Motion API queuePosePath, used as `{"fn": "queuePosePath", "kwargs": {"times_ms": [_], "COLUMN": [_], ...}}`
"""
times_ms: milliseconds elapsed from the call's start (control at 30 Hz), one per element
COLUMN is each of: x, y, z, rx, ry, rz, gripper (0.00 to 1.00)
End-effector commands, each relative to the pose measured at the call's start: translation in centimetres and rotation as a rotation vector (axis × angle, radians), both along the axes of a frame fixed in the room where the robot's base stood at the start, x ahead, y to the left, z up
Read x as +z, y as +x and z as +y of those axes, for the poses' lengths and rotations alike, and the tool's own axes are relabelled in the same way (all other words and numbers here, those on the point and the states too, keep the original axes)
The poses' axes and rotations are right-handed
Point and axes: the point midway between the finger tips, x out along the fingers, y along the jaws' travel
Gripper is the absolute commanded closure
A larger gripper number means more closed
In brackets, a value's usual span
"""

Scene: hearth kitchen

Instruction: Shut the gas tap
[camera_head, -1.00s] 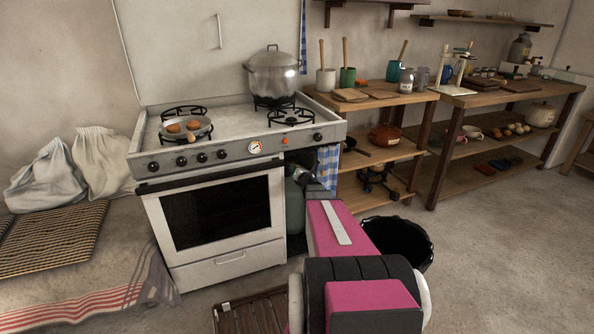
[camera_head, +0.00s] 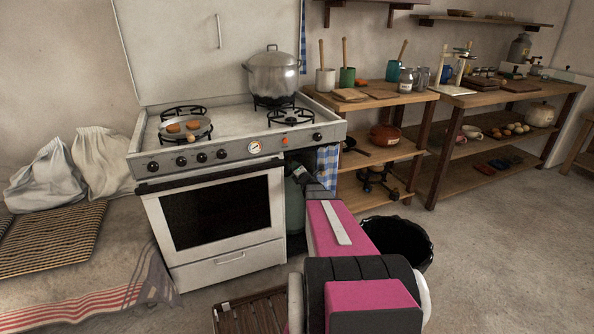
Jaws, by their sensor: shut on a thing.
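A green gas bottle (camera_head: 294,208) stands in the narrow gap at the right side of the white stove, partly hidden by the stove and my arm. My gripper (camera_head: 298,174) is at the top of this bottle, shut on the gas tap there. The tap itself is small and covered by my gripper, so its handle angle cannot be told.
The white stove (camera_head: 225,260) stands directly left of my gripper. A blue checked cloth (camera_head: 327,165) hangs behind my wrist. A black bin (camera_head: 400,242) is to the right of my arm. A wooden slatted thing (camera_head: 250,312) lies on the floor in front. Floor is clear at right.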

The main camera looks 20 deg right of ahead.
Motion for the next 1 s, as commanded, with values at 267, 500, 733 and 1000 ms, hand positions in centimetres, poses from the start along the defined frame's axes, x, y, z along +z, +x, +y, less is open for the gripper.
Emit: {"fn": "queuePosePath", "kwargs": {"times_ms": [267, 500, 733, 1000], "x": [-0.1, -0.1, 0.0, 0.0], "y": [-0.1, -0.1, -0.2, -2.5], "z": [0.0, 0.0, 0.0, -0.1], "rx": [0.000, 0.000, 0.000, -0.001], "ry": [0.000, -0.001, 0.000, 0.000], "rz": [0.002, 0.001, 0.001, 0.003], "gripper": [0.80, 0.31, 0.31, 0.31]}}
